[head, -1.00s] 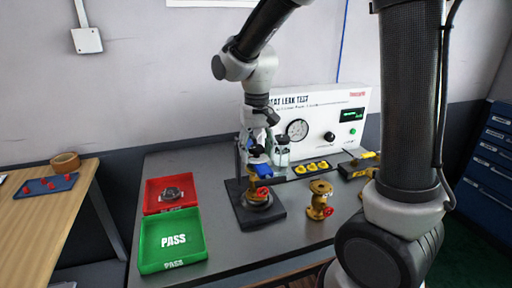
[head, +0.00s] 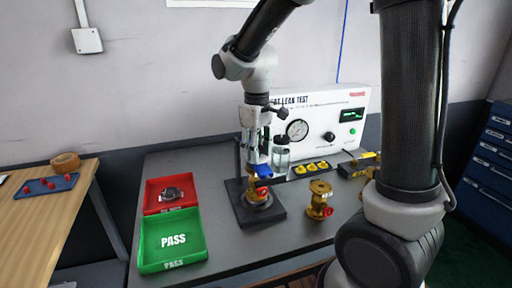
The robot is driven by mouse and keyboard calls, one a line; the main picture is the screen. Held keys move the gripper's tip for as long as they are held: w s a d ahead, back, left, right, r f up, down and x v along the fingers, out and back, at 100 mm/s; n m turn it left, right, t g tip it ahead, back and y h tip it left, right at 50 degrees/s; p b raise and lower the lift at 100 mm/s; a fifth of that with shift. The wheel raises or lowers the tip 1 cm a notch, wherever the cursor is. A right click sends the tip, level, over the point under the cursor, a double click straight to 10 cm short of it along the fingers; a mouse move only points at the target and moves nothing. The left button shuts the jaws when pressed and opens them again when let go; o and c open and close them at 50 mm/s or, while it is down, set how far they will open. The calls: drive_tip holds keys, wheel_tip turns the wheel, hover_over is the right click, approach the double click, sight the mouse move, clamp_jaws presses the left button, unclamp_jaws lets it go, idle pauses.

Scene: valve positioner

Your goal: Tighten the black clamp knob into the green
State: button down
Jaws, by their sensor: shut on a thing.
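My gripper (head: 257,148) points down at the test stand on the bench and is shut, apparently on the black clamp knob, which is hidden between the fingers. Below it the blue clamp part (head: 263,171) sits over a brass valve (head: 257,191) with a red handle. The valve stands upright on the dark fixture base (head: 273,214). The leak tester (head: 370,100) behind has a round dial gauge (head: 297,130) and a lit green display (head: 351,115); its reading is too small to tell.
A second brass valve (head: 319,200) stands to the right. A clear jar (head: 281,158) is close behind the gripper. The red tray (head: 151,196) holds a dark part; the green PASS tray (head: 198,242) looks empty. Yellow parts (head: 312,168) lie before the tester.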

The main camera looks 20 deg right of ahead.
drive_tip(key=m, duration=0.6)
drive_tip(key=shift+s+f, duration=0.15)
drive_tip(key=shift+f, duration=0.05)
drive_tip(key=m, duration=0.7)
drive_tip(key=shift+f+m, duration=0.1)
drive_tip(key=shift+m, duration=0.3)
drive_tip(key=c, duration=1)
unclamp_jaws()
